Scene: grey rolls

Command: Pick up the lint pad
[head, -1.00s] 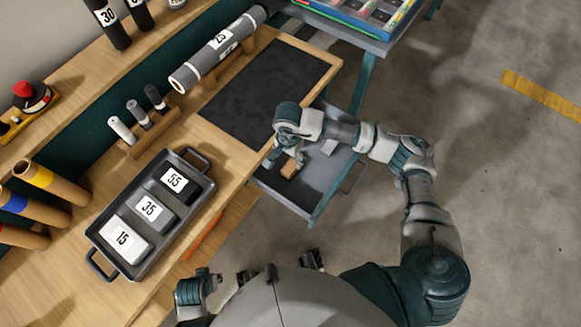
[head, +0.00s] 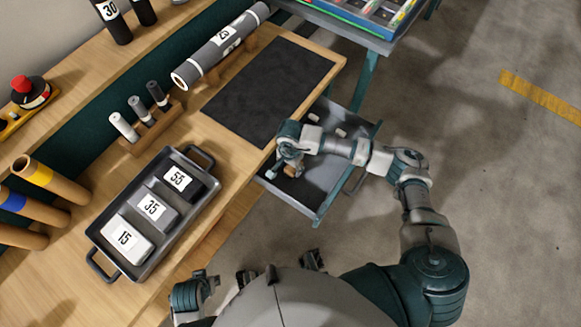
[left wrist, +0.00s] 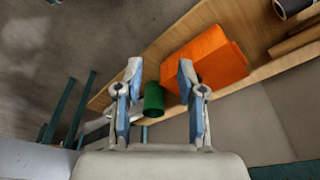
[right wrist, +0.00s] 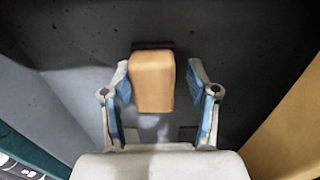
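The lint pad appears to be the tan block with a dark underside (right wrist: 152,82). It lies on the dark floor of a grey tray or drawer under the bench, and a small part shows in the head view (head: 291,171). My right gripper (right wrist: 158,70) is open around the block, with one finger on each side. The left finger is very close to it, with a wider gap on the right; contact cannot be told. In the head view my right gripper (head: 282,170) reaches down into the tray. My left gripper (left wrist: 160,68) is open and empty.
The tray (head: 322,213) has raised walls close to my right gripper. Small pale items (head: 340,132) lie farther back in it. The bench (head: 228,150) holds a dark mat (head: 265,95) and a tray of numbered blocks (head: 108,266).

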